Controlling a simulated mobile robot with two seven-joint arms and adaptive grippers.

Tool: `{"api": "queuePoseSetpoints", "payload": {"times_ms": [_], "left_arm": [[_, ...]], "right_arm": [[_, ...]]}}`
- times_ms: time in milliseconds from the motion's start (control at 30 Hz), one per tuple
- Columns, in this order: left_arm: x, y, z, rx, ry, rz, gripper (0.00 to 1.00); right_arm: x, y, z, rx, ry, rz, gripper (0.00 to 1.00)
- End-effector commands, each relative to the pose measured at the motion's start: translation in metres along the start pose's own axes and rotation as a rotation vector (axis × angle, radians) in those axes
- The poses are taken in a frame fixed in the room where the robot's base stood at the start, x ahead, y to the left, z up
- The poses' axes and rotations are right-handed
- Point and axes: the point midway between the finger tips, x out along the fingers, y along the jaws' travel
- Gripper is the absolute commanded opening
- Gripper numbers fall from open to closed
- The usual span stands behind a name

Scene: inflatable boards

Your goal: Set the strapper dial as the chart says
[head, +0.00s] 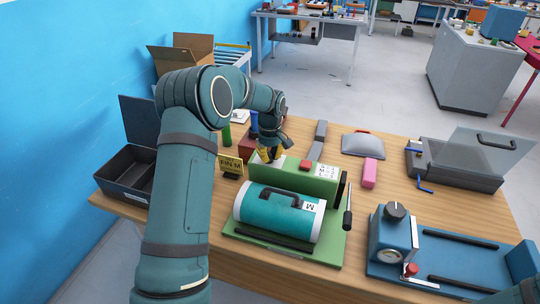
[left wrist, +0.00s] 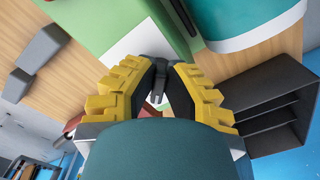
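The green strapper (head: 318,186) stands on the wooden table, with a teal roll (head: 262,212) marked M lying in front of its upright panel. My left gripper (head: 268,156), with yellow fingers, points down at the panel's left end, over a white plate (head: 258,159). In the left wrist view its fingertips (left wrist: 161,75) close in on a small dark knob (left wrist: 158,97), apparently the dial. Its setting is hidden. My right gripper is out of view.
A yellow card (head: 230,165) ending in M stands left of the strapper. A black open box (head: 130,170) is at far left. A blue machine (head: 390,238) with a knob and gauge stands right. A pink block (head: 370,172) and grey case (head: 455,163) lie behind.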

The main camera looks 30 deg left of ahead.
Motion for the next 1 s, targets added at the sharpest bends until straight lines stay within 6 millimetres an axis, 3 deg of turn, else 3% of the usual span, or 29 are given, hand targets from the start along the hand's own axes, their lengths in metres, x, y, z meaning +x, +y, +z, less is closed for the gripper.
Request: {"api": "queuePoseSetpoints", "payload": {"times_ms": [467,1000], "left_arm": [[0.0012,-0.0013,0.0005,0.078,-0.002,-0.002,0.0],[0.0017,-0.0061,-0.0002,0.504,-0.005,-0.003,0.0]], "right_arm": [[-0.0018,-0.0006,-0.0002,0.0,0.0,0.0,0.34],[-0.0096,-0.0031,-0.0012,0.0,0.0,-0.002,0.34]]}}
